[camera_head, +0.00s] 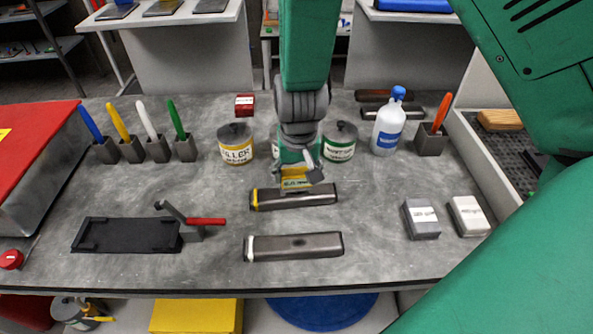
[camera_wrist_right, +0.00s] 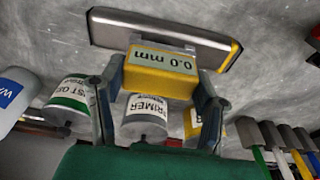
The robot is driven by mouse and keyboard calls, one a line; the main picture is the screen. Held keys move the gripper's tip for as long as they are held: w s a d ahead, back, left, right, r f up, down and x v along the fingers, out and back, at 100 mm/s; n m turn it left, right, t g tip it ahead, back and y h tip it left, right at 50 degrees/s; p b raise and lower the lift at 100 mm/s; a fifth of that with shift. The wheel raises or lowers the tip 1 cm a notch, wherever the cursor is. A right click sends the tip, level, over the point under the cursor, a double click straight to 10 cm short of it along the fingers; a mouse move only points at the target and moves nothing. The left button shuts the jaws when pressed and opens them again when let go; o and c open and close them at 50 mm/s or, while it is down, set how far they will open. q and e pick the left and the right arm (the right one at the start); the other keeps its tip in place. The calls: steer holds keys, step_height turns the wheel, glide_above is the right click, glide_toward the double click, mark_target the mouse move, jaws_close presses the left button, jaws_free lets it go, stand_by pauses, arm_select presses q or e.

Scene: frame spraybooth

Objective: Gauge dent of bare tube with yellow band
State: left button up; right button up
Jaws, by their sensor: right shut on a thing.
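My right gripper (camera_head: 297,168) is shut on a yellow gauge (camera_head: 295,180). The right wrist view shows the gauge (camera_wrist_right: 160,72) between the two fingers, its display reading 0.0 mm. A grey bare tube with a yellow band (camera_head: 320,194) lies on the workbench just under the gauge, the band at its left end. In the right wrist view this tube (camera_wrist_right: 165,35) is right against the gauge's front; I cannot tell if they touch. The gauge and gripper hide part of the tube, and no dent shows. My left gripper is not in view.
A second tube with a white band (camera_head: 293,246) lies nearer the front edge. A black cradle (camera_head: 127,234) and a red-handled clamp (camera_head: 190,222) are at left. Behind stand a filler can (camera_head: 236,146), a green-label can (camera_head: 339,143) and a bottle (camera_head: 388,124).

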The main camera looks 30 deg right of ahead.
steer(key=shift+a+f, duration=0.1)
steer(key=shift+f, duration=0.35)
steer(key=o, duration=1.3)
steer(key=shift+o, duration=0.2)
step_height(320, 180, up, 12)
steer(key=s, duration=0.1)
steer(key=shift+s+a, duration=0.2)
steer(key=shift+a, duration=0.15)
